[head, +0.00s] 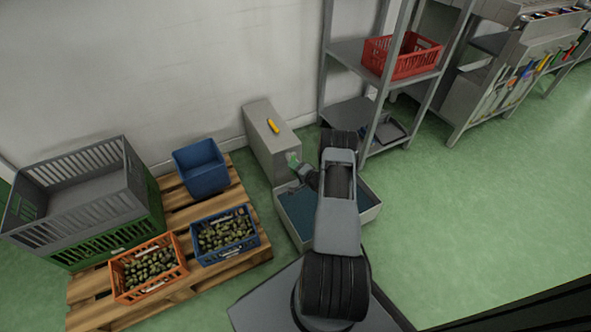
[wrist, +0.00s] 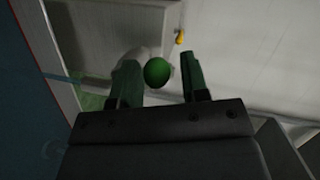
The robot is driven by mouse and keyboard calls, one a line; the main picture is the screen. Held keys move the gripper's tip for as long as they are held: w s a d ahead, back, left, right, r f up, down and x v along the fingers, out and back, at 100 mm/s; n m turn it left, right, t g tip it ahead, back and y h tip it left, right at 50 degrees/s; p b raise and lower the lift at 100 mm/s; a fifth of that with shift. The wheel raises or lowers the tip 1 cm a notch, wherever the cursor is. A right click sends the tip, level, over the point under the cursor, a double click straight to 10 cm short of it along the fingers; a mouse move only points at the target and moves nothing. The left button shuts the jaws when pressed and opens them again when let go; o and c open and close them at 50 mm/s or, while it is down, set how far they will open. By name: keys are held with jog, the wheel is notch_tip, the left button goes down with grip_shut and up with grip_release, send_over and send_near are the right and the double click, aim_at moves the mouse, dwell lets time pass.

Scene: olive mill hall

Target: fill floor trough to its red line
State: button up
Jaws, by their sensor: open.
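The floor trough (head: 372,213) is a pale open box on the floor, with blue water (head: 296,212) in it; my arm covers its middle. In the wrist view, a red line (wrist: 36,48) runs along the edge of the blue water area (wrist: 30,105). I cannot tell how the level stands against it. My gripper (head: 295,164) is at the trough's back left, beside a grey cabinet (head: 279,143). In the wrist view, my gripper (wrist: 160,76) is open, with a round green knob (wrist: 157,72) showing between its fingers. I cannot tell whether they touch it.
A yellow handle (head: 273,126) is on the grey cabinet. A pallet (head: 185,217) at left bears a grey crate (head: 85,190), a blue bin (head: 201,167) and blue and orange olive crates. A shelf with a red crate (head: 402,56) stands behind right. The right floor is clear.

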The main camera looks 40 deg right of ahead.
jog(key=shift+w+f, duration=0.1)
jog(key=shift+w, duration=0.3)
jog(key=shift+c, duration=0.4)
grip_shut()
jog(key=shift+a, duration=0.1)
